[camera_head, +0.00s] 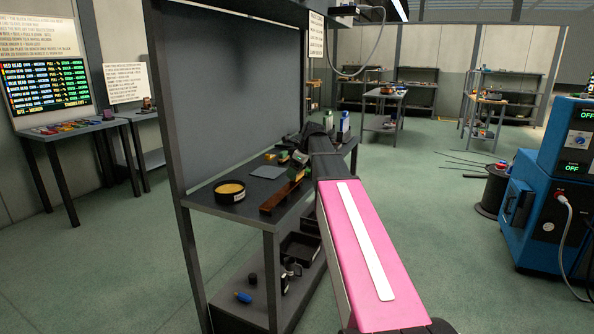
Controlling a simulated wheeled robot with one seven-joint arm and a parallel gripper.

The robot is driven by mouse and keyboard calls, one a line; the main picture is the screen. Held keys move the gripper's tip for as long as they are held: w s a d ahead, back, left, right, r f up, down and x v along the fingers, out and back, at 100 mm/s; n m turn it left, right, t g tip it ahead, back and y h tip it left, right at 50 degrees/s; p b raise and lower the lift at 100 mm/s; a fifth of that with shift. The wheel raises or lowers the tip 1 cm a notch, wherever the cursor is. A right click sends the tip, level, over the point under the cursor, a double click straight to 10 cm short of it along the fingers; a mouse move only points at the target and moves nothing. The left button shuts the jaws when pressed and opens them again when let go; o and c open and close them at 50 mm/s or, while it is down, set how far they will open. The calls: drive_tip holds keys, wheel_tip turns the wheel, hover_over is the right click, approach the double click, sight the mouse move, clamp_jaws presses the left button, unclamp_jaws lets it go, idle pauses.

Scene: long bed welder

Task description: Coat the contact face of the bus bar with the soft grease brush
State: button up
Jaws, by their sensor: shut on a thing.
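A reddish-brown bar (281,196), which looks like the bus bar, lies near the front edge of the workbench. A round black tin with yellow content (230,190), likely the grease, stands to its left. My arm reaches over the bench from the lower right. My gripper (301,158) is at its far end, small and partly hidden, just beyond the bar. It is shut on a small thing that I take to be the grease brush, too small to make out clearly. I cannot tell whether it touches anything.
A grey plate (268,172) and a small green block (284,156) lie behind the bar. Bottles (343,127) stand at the bench's far right. A dark panel (240,95) rises behind the bench. Trays and tools sit on the lower shelf (262,293).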

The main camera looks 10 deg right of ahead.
sight(281, 189)
drive_tip(key=shift+f, duration=0.3)
idle(0.7)
idle(0.4)
drive_tip(key=shift+s+a+r, duration=0.1)
drive_tip(key=shift+s+a, duration=0.55)
drive_tip(key=shift+s, duration=0.25)
drive_tip(key=shift+s+a, duration=0.65)
drive_tip(key=shift+s, duration=0.25)
drive_tip(key=shift+s+a, duration=0.7)
drive_tip(key=shift+s, duration=0.25)
drive_tip(key=shift+s+a, duration=0.65)
drive_tip(key=shift+s, duration=0.25)
drive_tip(key=shift+s+a, duration=0.6)
drive_tip(key=shift+s, duration=0.2)
drive_tip(key=shift+w, duration=0.1)
